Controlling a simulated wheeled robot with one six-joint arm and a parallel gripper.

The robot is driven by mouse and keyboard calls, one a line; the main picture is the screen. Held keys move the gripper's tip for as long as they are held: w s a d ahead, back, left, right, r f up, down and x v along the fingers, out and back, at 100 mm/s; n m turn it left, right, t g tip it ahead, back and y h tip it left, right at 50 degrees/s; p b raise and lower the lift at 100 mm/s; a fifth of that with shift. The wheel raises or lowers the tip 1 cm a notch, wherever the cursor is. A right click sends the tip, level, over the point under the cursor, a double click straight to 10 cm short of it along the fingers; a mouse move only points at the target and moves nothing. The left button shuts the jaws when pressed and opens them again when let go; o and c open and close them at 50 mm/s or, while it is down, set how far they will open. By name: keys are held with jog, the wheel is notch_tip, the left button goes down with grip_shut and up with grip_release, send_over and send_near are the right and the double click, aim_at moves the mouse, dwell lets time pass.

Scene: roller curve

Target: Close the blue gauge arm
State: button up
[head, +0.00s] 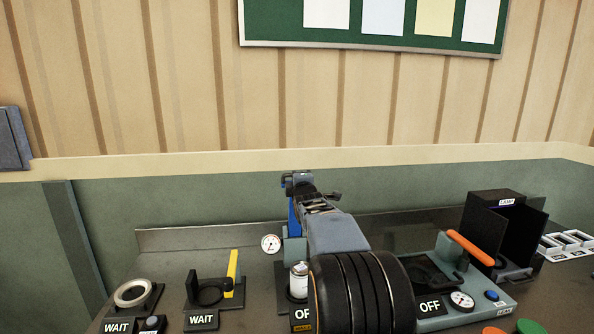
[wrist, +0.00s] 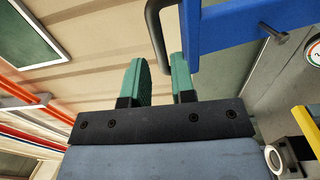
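The blue gauge arm (head: 294,219) stands upright behind my arm in the head view, on the middle station; my arm hides part of it. In the wrist view its blue bar (wrist: 232,24) crosses the upper right, with a dark bent handle (wrist: 157,38) at its left end. My gripper (wrist: 157,66) has two green fingers set apart. The handle's lower end appears in the gap between them; I cannot tell whether it touches either finger. In the head view my gripper (head: 301,188) is at the top of the blue arm.
A white-and-grey can (head: 299,281) stands below the blue arm, beside a round dial (head: 271,243). Stations with a yellow lever (head: 232,268) and an orange handle (head: 470,247) flank it. A black box (head: 493,222) is at right. The wall is behind the bench.

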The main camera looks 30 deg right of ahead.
jog(key=shift+p+x, duration=0.9)
jog(key=shift+x, duration=1.6)
jog(key=shift+c, duration=0.2)
grip_shut()
